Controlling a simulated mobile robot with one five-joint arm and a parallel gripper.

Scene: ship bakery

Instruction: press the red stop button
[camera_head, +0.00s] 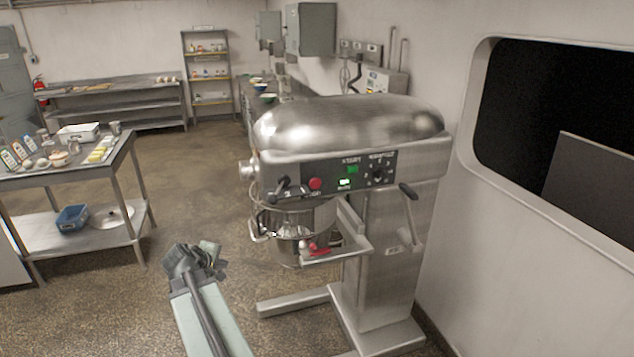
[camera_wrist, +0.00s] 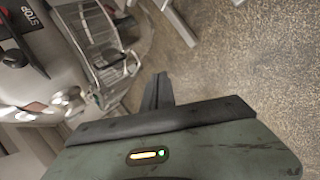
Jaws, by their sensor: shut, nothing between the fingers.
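The red stop button (camera_head: 315,184) is on the dark front panel (camera_head: 330,176) of a large steel mixer (camera_head: 350,130). It is left of a green start button (camera_head: 352,169) and a small lit green display (camera_head: 344,182). My gripper (camera_head: 193,262) is shut and empty, low and to the left of the mixer, well apart from the button. In the wrist view the shut dark fingers (camera_wrist: 158,92) point toward floor beside the mixer bowl.
A mixer foot (camera_head: 293,301) reaches left along the floor. A steel table (camera_head: 80,170) with bottles and food stands at left. Floor between is clear.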

